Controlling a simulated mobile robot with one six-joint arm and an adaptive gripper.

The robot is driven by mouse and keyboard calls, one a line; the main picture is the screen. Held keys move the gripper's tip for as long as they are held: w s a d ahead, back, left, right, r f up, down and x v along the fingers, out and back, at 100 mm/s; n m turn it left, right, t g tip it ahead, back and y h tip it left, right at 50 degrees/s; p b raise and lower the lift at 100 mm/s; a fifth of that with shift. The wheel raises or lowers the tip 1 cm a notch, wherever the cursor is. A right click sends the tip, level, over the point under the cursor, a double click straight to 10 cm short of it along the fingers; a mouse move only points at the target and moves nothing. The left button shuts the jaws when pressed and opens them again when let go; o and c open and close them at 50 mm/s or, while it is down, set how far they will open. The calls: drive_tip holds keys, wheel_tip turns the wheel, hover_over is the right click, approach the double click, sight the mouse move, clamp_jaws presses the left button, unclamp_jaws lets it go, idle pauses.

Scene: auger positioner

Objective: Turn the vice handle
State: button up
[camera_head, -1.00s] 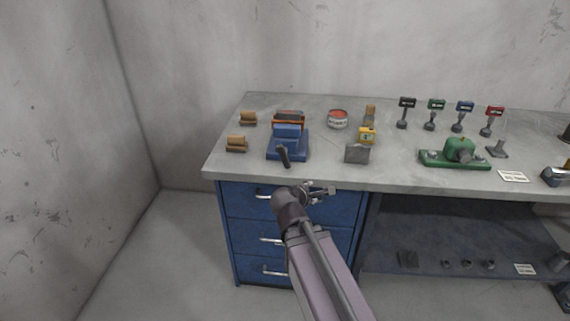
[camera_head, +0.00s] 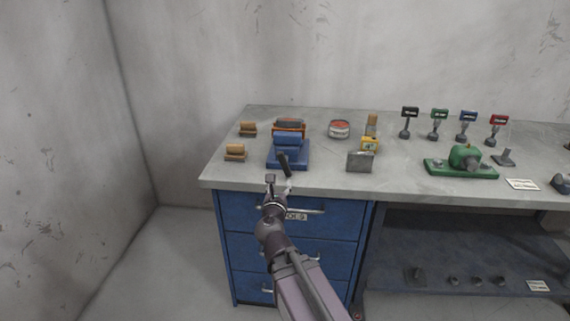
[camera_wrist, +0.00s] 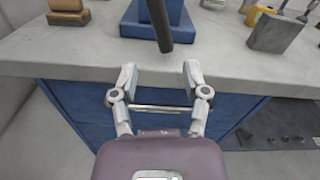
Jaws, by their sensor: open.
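The blue vice (camera_head: 288,150) stands near the front left of the bench top, with an orange-brown part at its back. Its dark handle (camera_head: 285,164) slants down toward the front edge. In the wrist view the handle (camera_wrist: 160,24) hangs at the top middle, with the blue vice base (camera_wrist: 184,18) around and behind it. My gripper (camera_head: 279,183) is in front of the bench edge, just below and short of the handle. In the wrist view my gripper (camera_wrist: 159,76) is open and empty, its fingers spread. The handle's lower end lies beyond the gap between them, apart from both.
The grey bench top (camera_head: 222,174) has its front edge close to my gripper. Blue drawers (camera_head: 238,258) with metal handles are below. Wooden blocks (camera_head: 235,152) sit left of the vice. A grey plate (camera_head: 360,162) and a tin (camera_head: 339,129) stand to its right.

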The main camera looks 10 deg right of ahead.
sight(284, 166)
drive_tip(key=shift+w, duration=0.1)
drive_tip(key=shift+x, duration=6.85)
clamp_jaws()
